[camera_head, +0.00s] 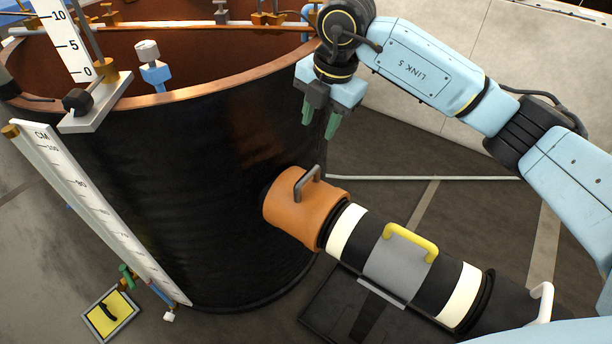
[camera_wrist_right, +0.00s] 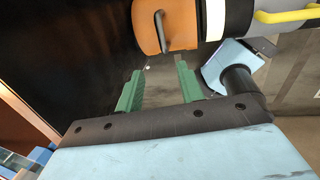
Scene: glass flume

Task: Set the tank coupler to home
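The tank coupler looks to be the orange sleeve (camera_head: 285,220) where the pipe meets the dark tank wall; the task's name is not written on it. A grey handle (camera_head: 303,186) stands up from its top. My right gripper (camera_head: 320,118) hangs above the sleeve, clear of it, with green fingers apart and nothing between them. In the right wrist view, my right gripper (camera_wrist_right: 158,88) is open below the orange sleeve (camera_wrist_right: 180,22) and its grey handle (camera_wrist_right: 160,32). My left gripper is not in view.
The dark tank (camera_head: 190,190) with a copper rim fills the left. A pipe with white bands (camera_head: 345,230) and a yellow handle (camera_head: 412,240) runs to the lower right. A white scale (camera_head: 95,205) leans on the tank. A yellow sign (camera_head: 110,314) lies on the floor.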

